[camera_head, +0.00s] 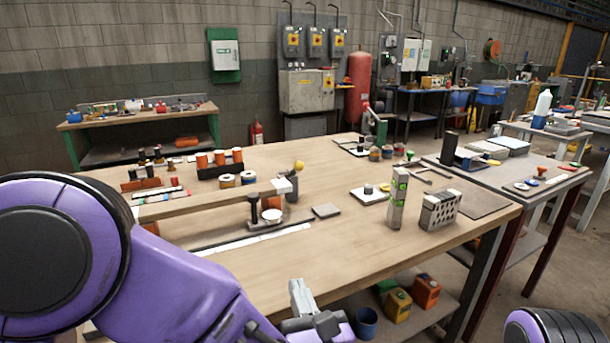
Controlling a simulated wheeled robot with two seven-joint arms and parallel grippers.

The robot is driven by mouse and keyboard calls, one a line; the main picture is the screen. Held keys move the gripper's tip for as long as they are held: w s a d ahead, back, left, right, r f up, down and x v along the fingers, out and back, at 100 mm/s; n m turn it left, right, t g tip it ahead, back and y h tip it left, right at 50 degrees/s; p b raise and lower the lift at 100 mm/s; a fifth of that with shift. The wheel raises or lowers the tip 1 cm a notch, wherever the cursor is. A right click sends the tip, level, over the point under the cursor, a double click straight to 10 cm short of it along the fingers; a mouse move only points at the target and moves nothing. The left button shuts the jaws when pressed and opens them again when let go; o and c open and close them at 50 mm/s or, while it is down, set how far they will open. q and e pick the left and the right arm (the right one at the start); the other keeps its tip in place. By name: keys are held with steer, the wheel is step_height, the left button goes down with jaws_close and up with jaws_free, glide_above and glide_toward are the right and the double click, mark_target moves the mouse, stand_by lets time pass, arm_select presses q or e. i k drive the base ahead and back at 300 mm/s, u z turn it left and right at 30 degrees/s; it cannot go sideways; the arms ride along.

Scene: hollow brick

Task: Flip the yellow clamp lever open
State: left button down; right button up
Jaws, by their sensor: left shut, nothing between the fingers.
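A yellow round knob (299,165) shows at the top of a small grey clamp-like fixture (291,190) near the middle of the wooden workbench (335,245). The knob seems to be the end of the clamp lever; the lever's arm is too small to make out clearly. My left gripper (301,290) is at the bench's front edge, low in the picture, well in front of the fixture and apart from it. Its fingers are shut and empty, pointing up in the picture. My right gripper is out of view; only part of my right arm shows at the bottom right corner.
A grey brick with holes (440,210) and an upright grey block with green marks (397,200) stand on the right of the bench. A black post on a base (254,208) stands left of the fixture.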

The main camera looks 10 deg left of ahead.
mark_target(299, 166)
steer(key=i, duration=0.85)
